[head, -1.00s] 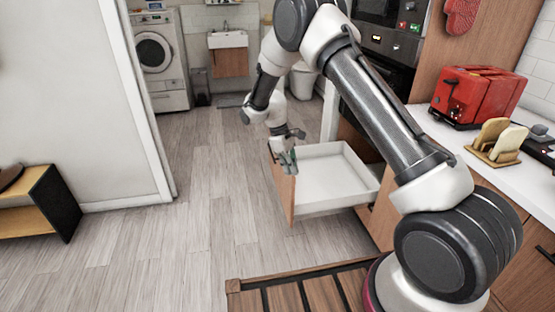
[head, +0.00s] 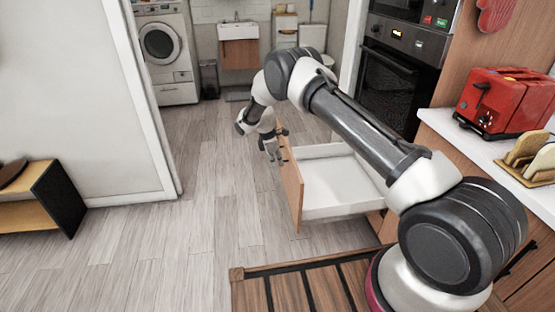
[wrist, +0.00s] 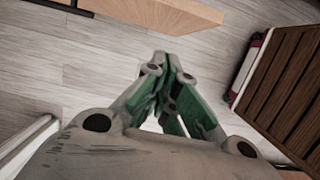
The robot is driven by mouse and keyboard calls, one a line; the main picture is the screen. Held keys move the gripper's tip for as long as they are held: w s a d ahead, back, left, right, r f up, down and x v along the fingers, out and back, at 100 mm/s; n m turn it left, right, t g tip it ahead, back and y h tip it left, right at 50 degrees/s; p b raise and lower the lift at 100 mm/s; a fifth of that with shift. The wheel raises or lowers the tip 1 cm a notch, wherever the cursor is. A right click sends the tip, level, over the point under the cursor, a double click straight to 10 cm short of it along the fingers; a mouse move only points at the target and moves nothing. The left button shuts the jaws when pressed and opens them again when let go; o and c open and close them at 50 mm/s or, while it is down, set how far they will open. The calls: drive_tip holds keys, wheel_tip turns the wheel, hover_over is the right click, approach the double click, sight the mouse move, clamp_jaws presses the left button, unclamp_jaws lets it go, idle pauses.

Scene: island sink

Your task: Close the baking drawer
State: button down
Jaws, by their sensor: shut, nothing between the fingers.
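The open baking drawer (head: 340,183) juts out from the cabinet in the head view, with an empty-looking white box and a wooden front (head: 292,185). A wooden panel with a dark handle, likely this drawer front (wrist: 165,12), crosses the top of the wrist view. My gripper (head: 273,153) is at the outer side of the front, near its far end, and looks apart from it. In the wrist view my gripper (wrist: 170,62) has its green fingers together with nothing between them. My arm hides part of the drawer's cabinet side.
An oven (head: 390,85) stands behind the drawer. A counter at right holds a red toaster (head: 505,100) and a toast rack (head: 530,155). A low shelf (head: 45,200) stands at left by the wall. The floor left of the drawer is clear.

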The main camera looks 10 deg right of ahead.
drive_tip(key=d+f, duration=0.5)
drive_tip(key=shift+d+f, duration=0.15)
drive_tip(key=shift+f, duration=0.15)
